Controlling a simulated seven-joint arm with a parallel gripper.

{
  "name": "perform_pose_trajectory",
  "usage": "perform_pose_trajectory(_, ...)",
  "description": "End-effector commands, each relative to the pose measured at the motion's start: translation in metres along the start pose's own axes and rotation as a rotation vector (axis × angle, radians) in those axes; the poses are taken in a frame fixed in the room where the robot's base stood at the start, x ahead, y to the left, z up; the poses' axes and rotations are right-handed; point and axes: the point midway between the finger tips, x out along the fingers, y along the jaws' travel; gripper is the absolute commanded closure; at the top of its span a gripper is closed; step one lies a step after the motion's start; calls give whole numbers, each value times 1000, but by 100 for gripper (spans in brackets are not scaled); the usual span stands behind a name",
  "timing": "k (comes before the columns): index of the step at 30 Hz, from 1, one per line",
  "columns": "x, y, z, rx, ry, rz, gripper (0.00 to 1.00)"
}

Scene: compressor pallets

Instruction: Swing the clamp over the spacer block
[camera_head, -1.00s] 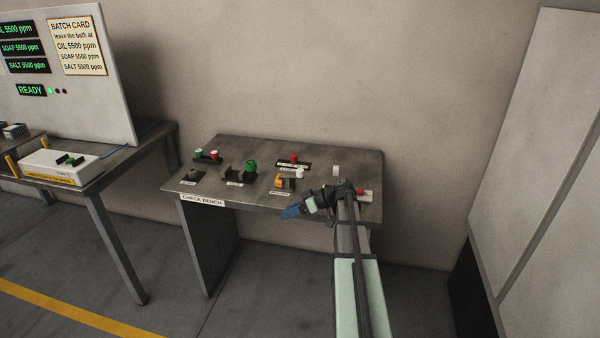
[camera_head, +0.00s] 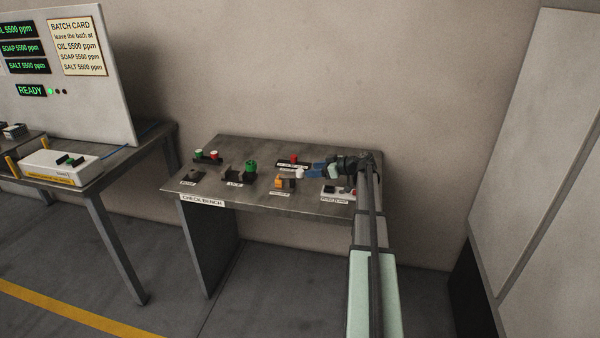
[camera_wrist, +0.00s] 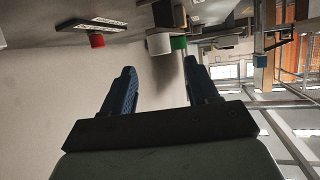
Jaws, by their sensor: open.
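My gripper (camera_head: 311,172) is above the right part of the check bench, its blue fingers pointing left. In the wrist view its fingers (camera_wrist: 159,67) are apart with nothing held. A white cylinder (camera_head: 299,174) is just off the fingertips in the head view; in the wrist view the white cylinder (camera_wrist: 159,44) shows between and beyond them. An orange-and-grey fixture (camera_head: 284,182) sits left of and nearer than the gripper. A low fixture with a white front label (camera_head: 334,200) is below the gripper, partly hidden by my arm. I cannot tell which parts are the clamp and spacer block.
The check bench (camera_head: 225,149) also bears a green-topped fixture (camera_head: 250,166), a red knob (camera_head: 294,159) on a dark plate, and red and green knobs at back left. A wall stands behind. A second table (camera_head: 112,163) with a white box (camera_head: 60,168) is left.

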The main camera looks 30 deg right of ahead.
Motion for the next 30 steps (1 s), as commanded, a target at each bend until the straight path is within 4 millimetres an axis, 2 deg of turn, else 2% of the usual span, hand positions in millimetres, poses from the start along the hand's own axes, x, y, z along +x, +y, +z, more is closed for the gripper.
perform_pose_trajectory(1,11,1,0,0,0,-3,41)
perform_pose_trajectory(6,39,1,-1,0,0,-2,41)
perform_pose_trajectory(12,63,0,0,1,-1,-1,41)
perform_pose_trajectory(18,74,0,0,1,0,0,41)
perform_pose_trajectory(27,76,0,0,1,0,0,41)
perform_pose_trajectory(30,75,0,0,1,0,0,48)
